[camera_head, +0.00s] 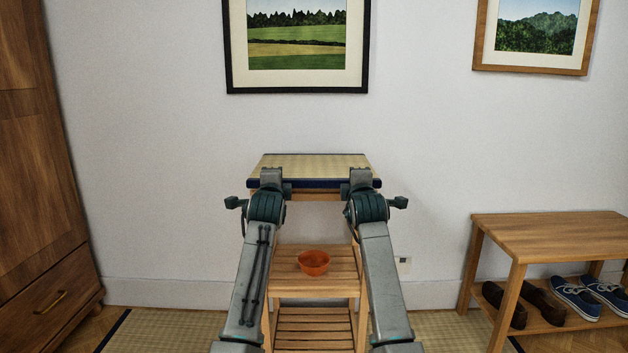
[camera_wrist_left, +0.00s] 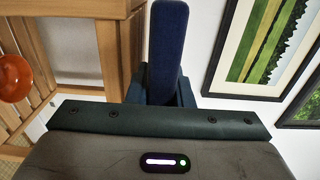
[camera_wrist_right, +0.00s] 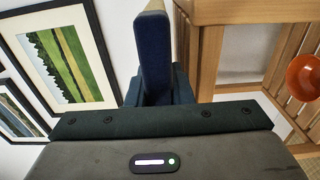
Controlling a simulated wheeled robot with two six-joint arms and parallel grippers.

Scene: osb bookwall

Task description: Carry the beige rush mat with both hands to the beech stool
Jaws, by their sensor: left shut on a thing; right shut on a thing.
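The beige rush mat (camera_head: 315,166) has a dark blue border and lies level in the head view, at the top of a slatted wooden rack (camera_head: 315,286). Whether it touches the rack's top cannot be told. My left gripper (camera_head: 272,182) is shut on the mat's near left part, and my right gripper (camera_head: 359,182) on its near right part. The blue border shows between the jaws in the left wrist view (camera_wrist_left: 167,45) and right wrist view (camera_wrist_right: 155,55). I cannot surely pick out a beech stool; a wooden bench (camera_head: 550,235) stands at the right.
An orange bowl (camera_head: 314,262) sits on the rack's middle shelf. Brown shoes (camera_head: 540,302) and blue shoes (camera_head: 578,298) are on the bench's lower shelf. A wooden wardrobe (camera_head: 40,180) stands at the left. The wall behind carries framed pictures (camera_head: 296,45). Floor between rack and bench looks clear.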

